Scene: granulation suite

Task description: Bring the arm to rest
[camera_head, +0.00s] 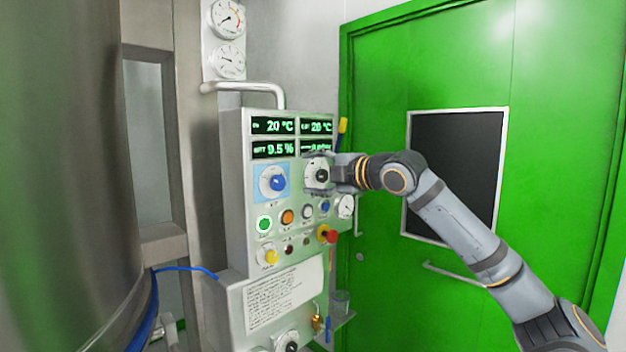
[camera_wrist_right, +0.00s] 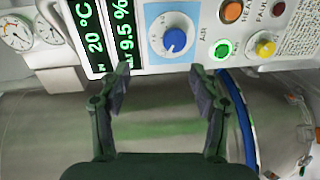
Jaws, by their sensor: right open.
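My right arm comes in from the lower right in the head view. My right gripper (camera_head: 322,172) is in front of the right part of the grey control panel (camera_head: 236,190), beside a dark knob on a white dial. In the right wrist view my right gripper (camera_wrist_right: 161,75) is open, with nothing between its fingers. The blue knob (camera_wrist_right: 175,40) on its dial shows beyond the fingertips, apart from them. This blue knob (camera_head: 278,183) is left of the gripper in the head view. My left gripper is not in view.
A large steel vessel (camera_head: 65,170) stands at the left. Lit displays (camera_head: 273,126), several buttons and a red knob (camera_head: 331,237) are on the panel. Two gauges (camera_head: 228,38) are above it. A green door (camera_head: 540,150) with a dark window is behind my arm.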

